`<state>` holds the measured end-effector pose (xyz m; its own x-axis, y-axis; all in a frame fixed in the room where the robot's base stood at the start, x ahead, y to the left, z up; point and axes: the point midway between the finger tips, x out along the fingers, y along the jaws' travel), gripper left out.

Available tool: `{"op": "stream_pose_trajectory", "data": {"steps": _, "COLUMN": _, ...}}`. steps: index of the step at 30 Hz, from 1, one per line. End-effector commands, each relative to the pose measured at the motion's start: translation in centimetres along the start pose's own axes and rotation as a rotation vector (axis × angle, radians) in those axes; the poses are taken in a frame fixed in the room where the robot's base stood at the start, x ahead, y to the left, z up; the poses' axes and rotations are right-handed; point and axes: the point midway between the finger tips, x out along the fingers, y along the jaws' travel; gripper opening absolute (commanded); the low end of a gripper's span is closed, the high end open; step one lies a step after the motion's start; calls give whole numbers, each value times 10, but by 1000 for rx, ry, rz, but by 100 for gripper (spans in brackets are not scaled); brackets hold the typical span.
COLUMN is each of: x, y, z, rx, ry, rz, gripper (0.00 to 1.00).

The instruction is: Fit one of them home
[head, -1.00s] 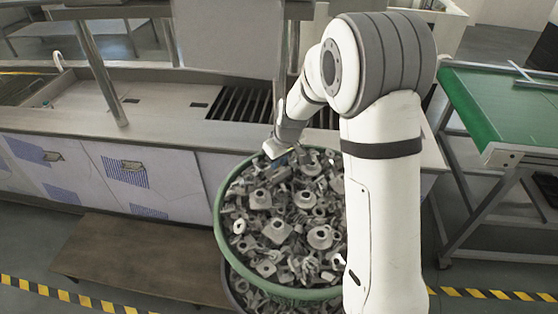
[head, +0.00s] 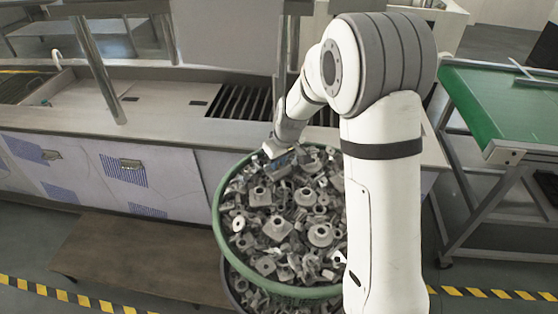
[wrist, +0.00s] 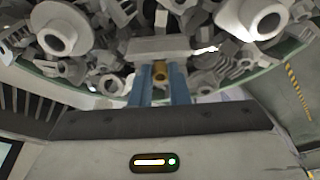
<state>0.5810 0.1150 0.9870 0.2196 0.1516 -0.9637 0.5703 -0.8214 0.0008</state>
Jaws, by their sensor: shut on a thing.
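My gripper (head: 284,160) is low over the green-rimmed basket (head: 217,208), at its far side. Its blue fingers show in the wrist view (wrist: 160,84), shut on a small brass-coloured piece (wrist: 160,72) with a round end. Most of that piece is hidden between the fingers. Grey metal parts (head: 268,232), some flanged with round holes, fill the basket in a loose heap. Some lie just beyond the fingertips in the wrist view (wrist: 262,18). I cannot tell whether the held piece touches them.
A long steel counter (head: 170,128) runs behind the basket, with a dark slatted opening (head: 240,103) and upright posts (head: 97,65). A green-topped table (head: 500,100) stands at the right. A low brown platform (head: 140,255) is at the front left.

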Motion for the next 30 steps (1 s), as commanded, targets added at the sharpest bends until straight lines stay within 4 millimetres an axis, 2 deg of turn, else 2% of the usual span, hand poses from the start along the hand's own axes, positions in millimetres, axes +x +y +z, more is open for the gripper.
{"op": "stream_pose_trajectory", "data": {"steps": 9, "x": 0, "y": 0, "z": 0, "rx": 0, "ry": 0, "rz": 0, "gripper": 0}}
{"op": "stream_pose_trajectory", "data": {"steps": 10, "x": 1, "y": 0, "z": 0, "rx": 0, "ry": 0, "rz": 0, "gripper": 17}}
{"op": "stream_pose_trajectory", "data": {"steps": 19, "x": 1, "y": 0, "z": 0, "rx": 0, "ry": 0, "rz": 0, "gripper": 41}}
{"op": "stream_pose_trajectory", "data": {"steps": 26, "x": 0, "y": 0, "z": 0, "rx": 0, "ry": 0, "rz": 0, "gripper": 41}}
{"op": "stream_pose_trajectory", "data": {"steps": 30, "x": -12, "y": 0, "z": -1, "rx": -2, "ry": 4, "rz": 2, "gripper": 41}}
